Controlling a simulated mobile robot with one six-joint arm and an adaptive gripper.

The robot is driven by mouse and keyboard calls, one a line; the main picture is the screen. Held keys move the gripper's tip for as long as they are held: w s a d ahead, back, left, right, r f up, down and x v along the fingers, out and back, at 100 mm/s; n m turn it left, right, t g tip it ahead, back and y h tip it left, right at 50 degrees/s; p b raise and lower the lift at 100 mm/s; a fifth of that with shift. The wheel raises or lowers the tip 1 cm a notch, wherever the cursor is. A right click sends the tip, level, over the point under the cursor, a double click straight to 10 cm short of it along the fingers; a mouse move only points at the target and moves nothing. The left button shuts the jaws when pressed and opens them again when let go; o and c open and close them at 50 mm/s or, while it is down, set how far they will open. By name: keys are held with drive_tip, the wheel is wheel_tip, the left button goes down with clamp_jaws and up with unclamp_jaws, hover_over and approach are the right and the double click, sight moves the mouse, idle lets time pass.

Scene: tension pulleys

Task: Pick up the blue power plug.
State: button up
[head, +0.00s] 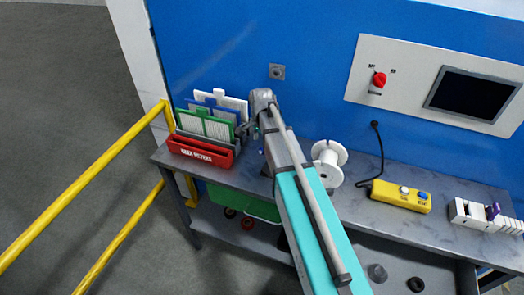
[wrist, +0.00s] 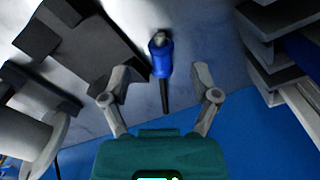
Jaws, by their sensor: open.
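The blue power plug (wrist: 161,58) lies on the grey table top in the wrist view, with a grey end away from me and a dark stem pointing toward my gripper. My gripper (wrist: 160,72) is open, one finger to each side of the plug and apart from it. In the head view my gripper (head: 254,131) hangs over the table beside the filter rack. A small blue spot beneath it there may be the plug, but my arm hides most of that area.
A red filter bin (head: 205,153) with upright filters stands to the left. A white spool (head: 328,163) and a yellow button box (head: 400,195) stand to the right. A dark bracket (wrist: 85,40) lies left of the plug in the wrist view. The blue wall rises behind.

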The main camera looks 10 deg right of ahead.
sight(261, 149)
drive_tip(key=shift+w+f+b, duration=0.15)
drive_tip(key=shift+f+b, duration=2)
drive_tip(key=shift+f, duration=0.2)
clamp_jaws()
